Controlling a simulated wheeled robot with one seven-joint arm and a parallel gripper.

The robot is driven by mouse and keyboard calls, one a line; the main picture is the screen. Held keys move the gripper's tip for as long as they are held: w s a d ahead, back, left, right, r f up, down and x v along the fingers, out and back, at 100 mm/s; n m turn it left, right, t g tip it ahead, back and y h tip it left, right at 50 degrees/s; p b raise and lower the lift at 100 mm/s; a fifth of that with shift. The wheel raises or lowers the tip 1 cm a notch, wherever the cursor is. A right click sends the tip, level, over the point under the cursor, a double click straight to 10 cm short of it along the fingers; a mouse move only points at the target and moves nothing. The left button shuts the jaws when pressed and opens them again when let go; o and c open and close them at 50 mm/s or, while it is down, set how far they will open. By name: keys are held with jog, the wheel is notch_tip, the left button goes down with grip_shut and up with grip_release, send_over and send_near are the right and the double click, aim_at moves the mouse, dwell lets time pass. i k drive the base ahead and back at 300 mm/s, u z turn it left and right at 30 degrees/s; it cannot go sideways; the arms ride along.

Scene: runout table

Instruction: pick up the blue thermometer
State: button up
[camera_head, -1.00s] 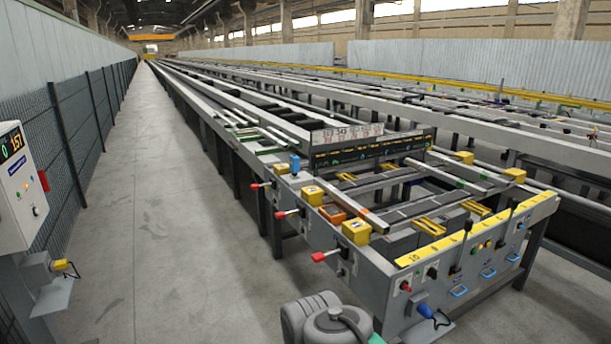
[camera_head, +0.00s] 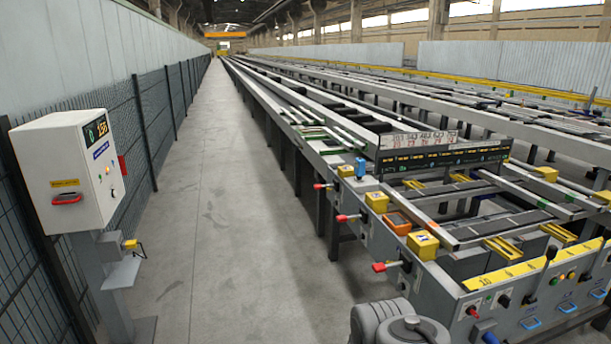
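A small blue object (camera_head: 360,167), which looks like the thermometer, is upright at the near left corner area of the runout table (camera_head: 408,262), just behind a yellow block. It is small in view, so its details cannot be made out. A second blue, handle-like piece (camera_head: 490,338) shows low at the table's front face, partly cut off by the frame's bottom edge; I cannot tell what it is. My gripper is not in view. Grey rounded parts of my own arm show at the bottom, apart from the small blue object in the picture.
A white control box (camera_head: 75,180) on a grey post stands at the left by a mesh fence (camera_head: 160,120). Red-knobbed levers (camera_head: 385,266) stick out from the table's left side. An orange tray (camera_head: 397,223) lies among yellow blocks. The concrete aisle (camera_head: 225,230) is clear.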

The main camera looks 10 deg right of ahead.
aim_at(360, 164)
jog(key=z, duration=0.15)
jog(key=i, duration=2.1)
jog(key=u, duration=0.15)
jog(key=i, duration=2.7)
jog(key=u, duration=0.4)
